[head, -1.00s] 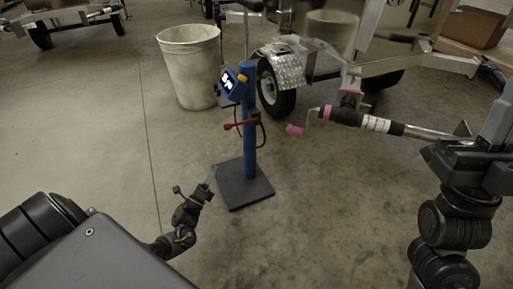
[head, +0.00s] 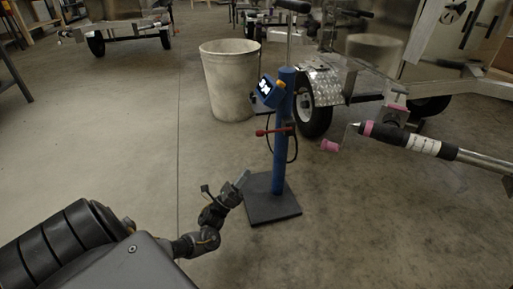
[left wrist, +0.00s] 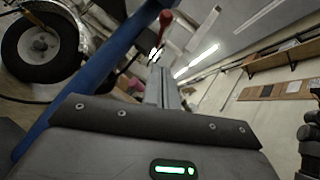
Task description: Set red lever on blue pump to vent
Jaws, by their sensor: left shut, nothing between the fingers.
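The blue pump (head: 284,160) stands upright on a dark square base plate (head: 272,208) in the middle of the head view. Its red lever (head: 270,131) sticks out to the left, about level, at mid-height of the post. My left gripper (head: 243,178) is shut and empty, in front of and left of the post, lower than the lever in the picture. In the left wrist view, the shut fingers (left wrist: 163,88) point toward the red lever's knob (left wrist: 166,18), with a visible gap, and the blue post (left wrist: 85,85) runs diagonally on the left. My right gripper is out of view.
A pale bin (head: 228,80) stands behind the pump on the left. A trailer wheel (head: 313,105) and a trailer crank handle (head: 331,146) are close on the right. A black hose hangs beside the post. The floor to the left is clear.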

